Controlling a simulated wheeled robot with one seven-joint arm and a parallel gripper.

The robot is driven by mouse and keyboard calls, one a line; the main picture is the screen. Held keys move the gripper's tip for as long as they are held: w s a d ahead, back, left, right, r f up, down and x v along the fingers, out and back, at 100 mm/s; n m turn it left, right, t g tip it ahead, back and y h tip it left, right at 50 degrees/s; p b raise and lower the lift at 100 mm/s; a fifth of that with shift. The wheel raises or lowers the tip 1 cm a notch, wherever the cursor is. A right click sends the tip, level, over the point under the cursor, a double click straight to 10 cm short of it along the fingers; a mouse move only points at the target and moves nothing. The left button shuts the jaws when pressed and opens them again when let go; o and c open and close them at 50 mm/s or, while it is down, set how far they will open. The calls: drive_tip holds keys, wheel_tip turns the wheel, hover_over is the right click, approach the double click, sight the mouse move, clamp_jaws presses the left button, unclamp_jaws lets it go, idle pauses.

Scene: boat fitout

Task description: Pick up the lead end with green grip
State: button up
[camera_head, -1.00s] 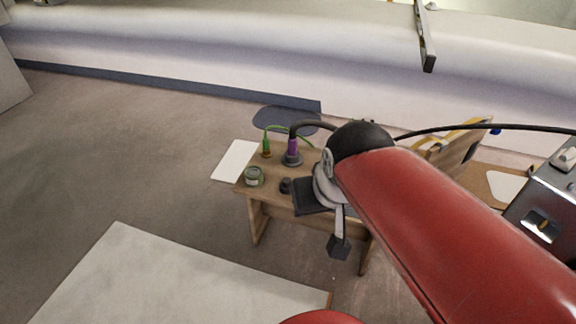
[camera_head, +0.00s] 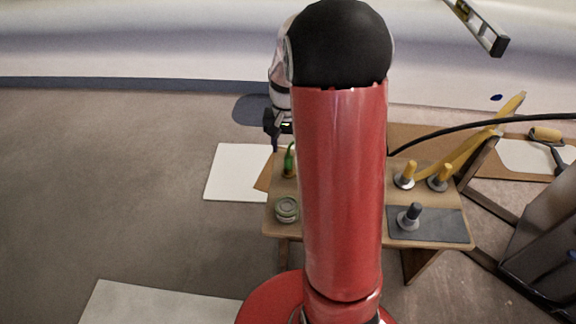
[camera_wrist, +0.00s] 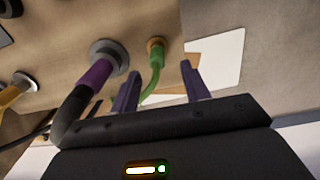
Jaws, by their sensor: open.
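The lead end with green grip (camera_head: 289,162) stands upright on the small wooden bench (camera_head: 440,199), partly hidden by my arm in the head view. In the wrist view the green grip (camera_wrist: 157,58) rises from a brass-coloured base, and its green cable curves toward my gripper. My gripper (camera_wrist: 160,68) is open and empty. Its two purple-grey fingers appear on either side of the green lead in the picture; whether they reach its depth is unclear. In the head view my gripper (camera_head: 274,124) is above and slightly left of the green grip.
A lead with a purple grip (camera_wrist: 95,76) stands close left of the green one in the wrist view. A round tin (camera_head: 287,208) sits at the bench's front left. Yellow-handled pieces (camera_head: 408,173) and a dark mat (camera_head: 455,226) are on the right. White sheets lie on the floor.

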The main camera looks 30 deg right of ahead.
sight(288, 156)
wheel_tip(288, 156, down, 6)
drive_tip(key=shift+s+d+r+b, duration=0.15)
drive_tip(key=shift+r+b, duration=0.05)
drive_tip(key=shift+b, duration=0.2)
clamp_jaws()
drive_tip(key=shift+r, duration=0.15)
wheel_tip(288, 156, up, 20)
drive_tip(key=p, duration=0.3)
idle(0.4)
